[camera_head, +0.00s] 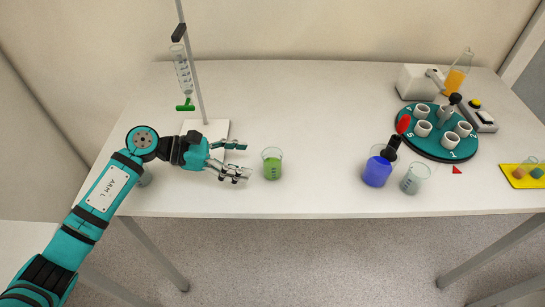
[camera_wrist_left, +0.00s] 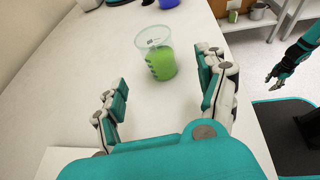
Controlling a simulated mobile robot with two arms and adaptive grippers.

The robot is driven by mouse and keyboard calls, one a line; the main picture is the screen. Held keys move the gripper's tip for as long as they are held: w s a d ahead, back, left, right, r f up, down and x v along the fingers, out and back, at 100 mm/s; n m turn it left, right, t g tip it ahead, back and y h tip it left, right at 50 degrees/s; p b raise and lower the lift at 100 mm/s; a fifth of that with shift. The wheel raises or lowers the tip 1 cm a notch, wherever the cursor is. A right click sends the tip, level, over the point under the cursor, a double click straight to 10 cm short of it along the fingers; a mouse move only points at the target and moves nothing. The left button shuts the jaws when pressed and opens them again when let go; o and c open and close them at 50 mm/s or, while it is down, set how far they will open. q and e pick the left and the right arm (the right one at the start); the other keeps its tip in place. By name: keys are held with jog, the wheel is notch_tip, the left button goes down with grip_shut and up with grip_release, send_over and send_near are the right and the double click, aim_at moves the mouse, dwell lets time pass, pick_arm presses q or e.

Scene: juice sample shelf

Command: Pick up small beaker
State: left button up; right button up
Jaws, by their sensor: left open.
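A small clear beaker with green liquid (camera_head: 272,168) stands upright on the white table. In the left wrist view the beaker (camera_wrist_left: 160,63) stands ahead of the gripper, roughly between the two fingers in the picture. My left gripper (camera_head: 246,160) is open and empty, just left of the beaker and apart from it in the head view. My right gripper (camera_wrist_left: 275,75) shows small at the right edge of the left wrist view, away from the table; its jaw state is too small to tell.
A stand with a syringe (camera_head: 183,72) rises behind my left gripper. A blue beaker (camera_head: 377,172) and a clear beaker (camera_head: 412,179) stand to the right. A teal carousel (camera_head: 430,145) and a yellow tray (camera_head: 522,178) are further right. The table around the green beaker is clear.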

aim_at(272, 165)
pick_arm(q)
jog(key=x, duration=0.2)
jog(key=shift+w+d+p, duration=0.1)
jog(key=shift+d+p, duration=0.2)
jog(key=shift+d, duration=0.1)
jog(key=shift+d+f, duration=0.25)
jog(key=shift+d, duration=0.2)
jog(key=shift+w+d+f+p, duration=0.1)
jog(key=shift+d+p, duration=0.25)
jog(key=shift+p, duration=0.15)
jog(key=p+x, duration=0.1)
jog(key=x, duration=0.2)
jog(key=shift+d+f+p, duration=0.2)
jog(key=shift+d+p, duration=0.05)
jog(key=shift+p, duration=0.05)
jog(key=shift+w+d+f, duration=0.1)
jog(key=shift+d+f, duration=0.15)
jog(key=shift+d, duration=0.05)
pick_arm(e)
jog(key=r, duration=0.2)
jog(key=w+r, duration=0.1)
jog(key=r, duration=0.1)
jog(key=shift+w, duration=0.2)
pick_arm(q)
jog(key=shift+a, duration=0.1)
jog(key=shift+c, duration=0.4)
